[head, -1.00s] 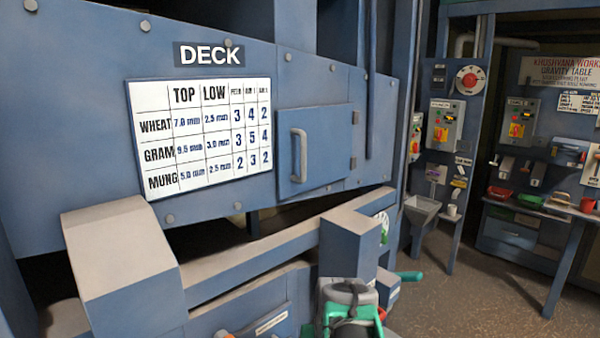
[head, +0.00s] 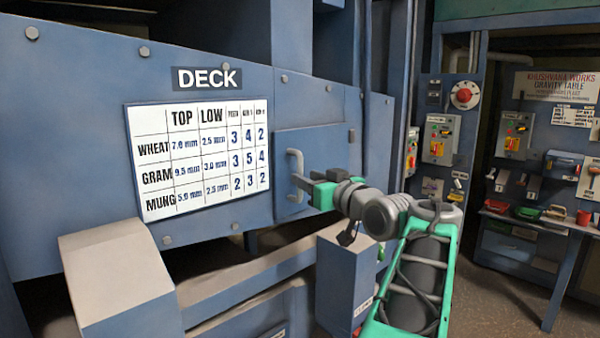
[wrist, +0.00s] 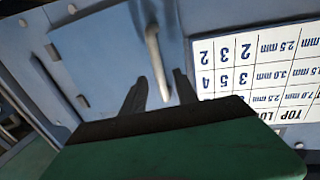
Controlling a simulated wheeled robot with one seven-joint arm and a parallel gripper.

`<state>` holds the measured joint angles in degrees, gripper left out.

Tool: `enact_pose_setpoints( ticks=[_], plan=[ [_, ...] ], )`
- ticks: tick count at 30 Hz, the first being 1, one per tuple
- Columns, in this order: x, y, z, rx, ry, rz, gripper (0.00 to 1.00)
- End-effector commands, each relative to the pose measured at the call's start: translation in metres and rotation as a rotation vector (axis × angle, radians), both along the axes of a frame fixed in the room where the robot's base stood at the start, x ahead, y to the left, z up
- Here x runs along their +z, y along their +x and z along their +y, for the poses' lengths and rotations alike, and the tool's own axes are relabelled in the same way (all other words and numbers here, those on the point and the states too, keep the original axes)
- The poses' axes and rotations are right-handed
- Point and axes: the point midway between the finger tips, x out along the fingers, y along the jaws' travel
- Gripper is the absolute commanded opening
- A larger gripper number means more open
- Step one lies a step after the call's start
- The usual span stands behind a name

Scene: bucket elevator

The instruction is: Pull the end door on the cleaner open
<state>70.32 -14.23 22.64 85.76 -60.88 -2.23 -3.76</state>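The end door (head: 325,148) is a flat blue panel on the side of the blue cleaner, right of the white settings chart. It looks closed, nearly flush with the cleaner's wall. Its grey vertical bar handle (head: 294,162) is at its left edge. My gripper (head: 299,181) is at the handle's lower part, with my arm reaching in from the lower right. In the wrist view, the two dark fingers (wrist: 159,80) are apart. The handle (wrist: 153,50) lies between and just beyond their tips. The door also shows in the wrist view (wrist: 95,62). I cannot tell whether the fingers touch the handle.
The settings chart (head: 200,158) is fixed to the wall under the DECK sign (head: 207,78). A control panel (head: 440,135) and a bench (head: 540,220) stand at right. Bare floor (head: 490,290) shows at lower right.

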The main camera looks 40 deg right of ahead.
Motion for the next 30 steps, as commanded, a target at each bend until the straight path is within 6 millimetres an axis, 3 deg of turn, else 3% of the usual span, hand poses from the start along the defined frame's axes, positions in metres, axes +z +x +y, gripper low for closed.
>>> enact_pose_setpoints(
  ticks=[6,15,28,30],
  plan=[
    [0.001,0.036,-0.005,0.002,0.002,0.003,0.36],
    [0.0,0.041,-0.007,-0.002,0.001,0.003,0.36],
    [-0.001,0.041,-0.007,-0.002,0.001,0.003,0.02],
    [-0.001,0.041,-0.007,-0.002,0.001,0.003,0.0]
  ],
)
